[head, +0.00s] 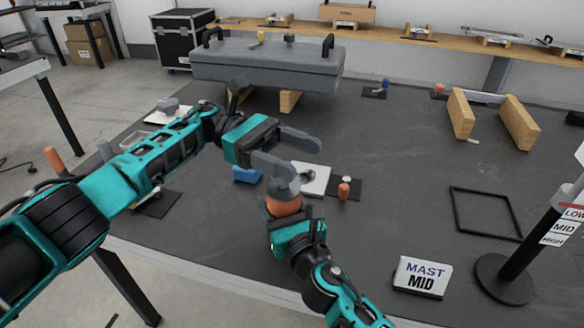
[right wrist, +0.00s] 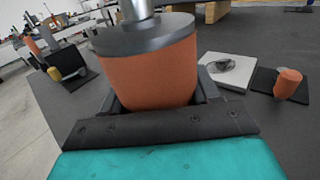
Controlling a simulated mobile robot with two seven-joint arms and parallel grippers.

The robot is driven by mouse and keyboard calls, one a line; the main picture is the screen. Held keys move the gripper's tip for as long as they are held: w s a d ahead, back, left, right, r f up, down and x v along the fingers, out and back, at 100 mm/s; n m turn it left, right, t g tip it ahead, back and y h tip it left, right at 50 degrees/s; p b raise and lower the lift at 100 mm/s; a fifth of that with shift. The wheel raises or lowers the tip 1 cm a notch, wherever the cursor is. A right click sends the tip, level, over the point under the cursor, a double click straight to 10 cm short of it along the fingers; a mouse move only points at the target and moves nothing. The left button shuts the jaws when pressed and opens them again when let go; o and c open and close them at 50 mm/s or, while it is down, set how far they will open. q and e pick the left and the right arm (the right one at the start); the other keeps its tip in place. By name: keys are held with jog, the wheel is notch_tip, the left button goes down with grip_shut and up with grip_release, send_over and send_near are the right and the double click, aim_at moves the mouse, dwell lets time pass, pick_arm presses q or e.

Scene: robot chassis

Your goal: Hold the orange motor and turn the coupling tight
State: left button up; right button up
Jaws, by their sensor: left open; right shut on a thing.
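The orange motor (head: 284,205) stands upright in my right gripper (head: 281,211), which is shut on it. In the right wrist view the motor (right wrist: 150,75) fills the middle, between the dark jaws. A grey coupling (head: 285,186) sits on top of it; there it shows as a grey disc (right wrist: 142,38) with a narrower grey upright part, cut off by the top edge. My left gripper (head: 306,163) is open, with one finger close to the coupling's top and the other farther up and right. Nothing is between its fingers, and I cannot tell whether it touches the coupling.
A white plate (head: 316,181) and a small orange part (head: 343,191) on a dark mat lie just behind the motor. A big grey case (head: 265,68) stands on wooden blocks at the back. A MAST MID sign (head: 421,277) and a black-based post (head: 505,280) stand at right.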

pick_arm(q)
notch_tip(320, 180, up, 6)
jog(key=shift+r, duration=0.2)
